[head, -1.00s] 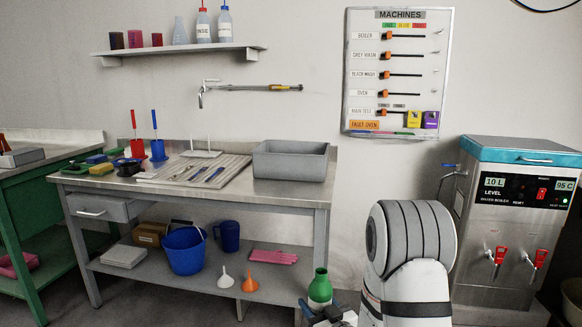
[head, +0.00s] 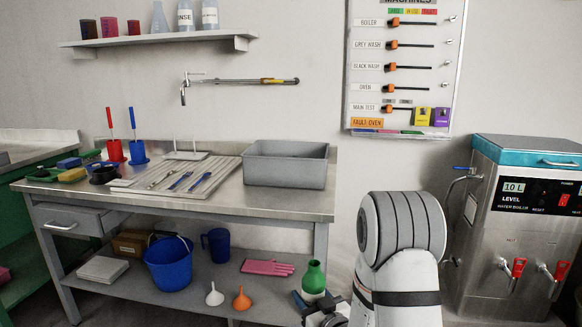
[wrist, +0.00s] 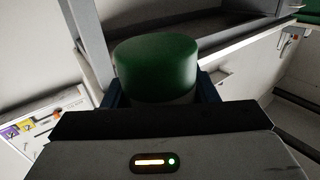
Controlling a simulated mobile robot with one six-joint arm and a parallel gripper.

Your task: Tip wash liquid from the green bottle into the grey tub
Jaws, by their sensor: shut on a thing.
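The green bottle (head: 314,278) is upright at the lower middle of the head view, in front of the workbench. My gripper (head: 318,305) is shut on it, with the fingers around its lower part. In the wrist view the green bottle (wrist: 156,68) shows between my two dark fingers, and its lower side is hidden by my gripper's body. The grey tub (head: 286,165) stands on the right end of the steel bench top, above and behind the bottle. The tub's inside is mostly hidden by its front wall.
The steel workbench (head: 300,203) carries a ribbed drainer (head: 222,173) with tools left of the tub. A wall tap (head: 184,92) is above. A water boiler (head: 525,245) stands at right. A blue bucket (head: 168,265) and funnels are on the lower shelf.

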